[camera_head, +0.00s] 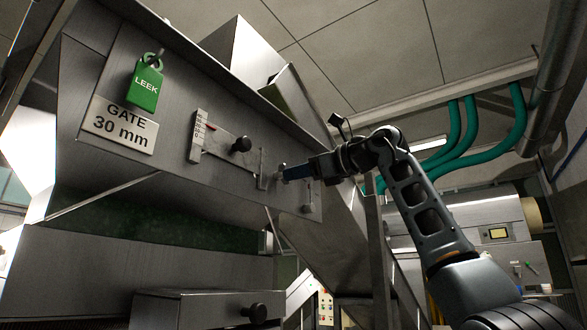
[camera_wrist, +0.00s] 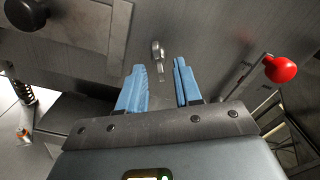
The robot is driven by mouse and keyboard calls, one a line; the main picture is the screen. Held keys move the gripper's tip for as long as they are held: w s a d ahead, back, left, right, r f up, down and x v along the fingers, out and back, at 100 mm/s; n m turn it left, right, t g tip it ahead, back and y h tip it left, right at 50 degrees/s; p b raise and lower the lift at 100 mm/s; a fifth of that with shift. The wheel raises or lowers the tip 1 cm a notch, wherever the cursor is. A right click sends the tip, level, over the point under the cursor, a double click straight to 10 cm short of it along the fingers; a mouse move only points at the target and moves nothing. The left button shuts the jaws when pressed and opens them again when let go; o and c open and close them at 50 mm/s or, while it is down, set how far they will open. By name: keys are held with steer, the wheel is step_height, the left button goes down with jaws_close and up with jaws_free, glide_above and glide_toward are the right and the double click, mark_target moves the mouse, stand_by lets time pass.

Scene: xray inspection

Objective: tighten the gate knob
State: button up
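The metal gate panel (camera_head: 222,140) is on the hopper's side wall, with a white scale (camera_head: 198,135) and red pointer at its left. A black round knob (camera_head: 241,145) sticks out of this panel. A black knob (camera_wrist: 27,12) also shows at the top left of the wrist view. My gripper (camera_head: 284,175) is at the panel's right end, to the right of the black knob. In the wrist view its blue fingers (camera_wrist: 160,70) are apart and empty. A small metal knob or lug (camera_wrist: 157,50) on the wall lies just beyond the gap between the fingertips; no contact is visible.
A green LEEK tag (camera_head: 146,87) hangs above the "GATE 30 mm" plate (camera_head: 120,125). A red ball handle (camera_wrist: 280,68) is right of my gripper in the wrist view. A metal box (camera_head: 190,310) with another black knob (camera_head: 256,313) sits below. A metal chute (camera_head: 340,240) slopes down nearby.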

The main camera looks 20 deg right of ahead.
steer(key=shift+w+a, duration=0.45)
steer(key=shift+w, duration=0.15)
steer(key=shift+c, duration=0.5)
jaws_close()
